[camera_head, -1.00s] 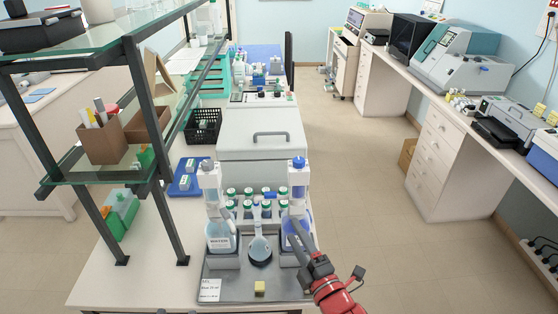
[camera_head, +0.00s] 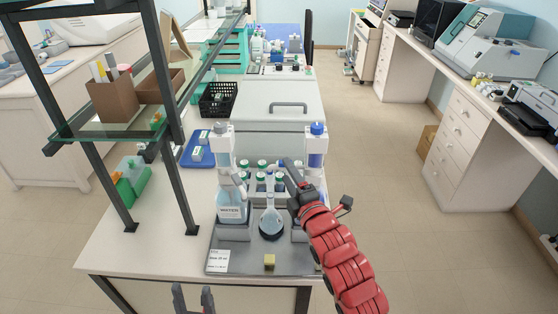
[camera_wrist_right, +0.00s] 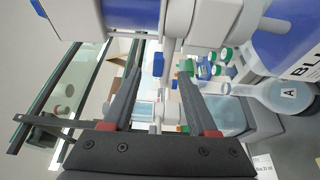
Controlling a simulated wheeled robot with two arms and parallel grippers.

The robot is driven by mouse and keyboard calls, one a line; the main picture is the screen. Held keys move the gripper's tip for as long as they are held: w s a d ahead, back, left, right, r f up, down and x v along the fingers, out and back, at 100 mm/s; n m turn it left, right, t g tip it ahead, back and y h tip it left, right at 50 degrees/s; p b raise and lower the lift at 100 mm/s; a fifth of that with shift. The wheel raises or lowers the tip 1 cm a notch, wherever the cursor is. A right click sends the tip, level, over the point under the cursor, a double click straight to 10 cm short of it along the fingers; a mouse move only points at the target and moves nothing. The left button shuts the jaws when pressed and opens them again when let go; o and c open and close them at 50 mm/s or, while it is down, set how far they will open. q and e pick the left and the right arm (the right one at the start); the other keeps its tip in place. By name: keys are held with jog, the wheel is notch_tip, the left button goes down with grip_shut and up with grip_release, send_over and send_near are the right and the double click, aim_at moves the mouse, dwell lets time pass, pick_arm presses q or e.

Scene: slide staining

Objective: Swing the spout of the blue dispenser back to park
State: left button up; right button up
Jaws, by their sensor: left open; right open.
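The blue dispenser (camera_head: 316,150), a pump column with a blue cap, stands at the right of the grey tray (camera_head: 240,262). My right gripper (camera_head: 287,174) is open beside the dispenser column, fingers toward the upper left. Its fingers (camera_wrist_right: 160,75) are apart in the wrist view, without a visible grip. My left gripper (camera_head: 193,296) is open at the bottom edge.
The water dispenser (camera_head: 230,208) stands at the tray's left, the round flask (camera_head: 271,222) between the dispensers. Several green-capped bottles (camera_head: 262,178) stand behind. A yellow block (camera_head: 269,261) lies at the front. The shelf post (camera_head: 165,120) rises at the left.

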jog(key=p+x, duration=0.2)
jog(key=x, duration=0.5)
jog(key=shift+f, duration=0.1)
grip_shut()
dwell(1.3)
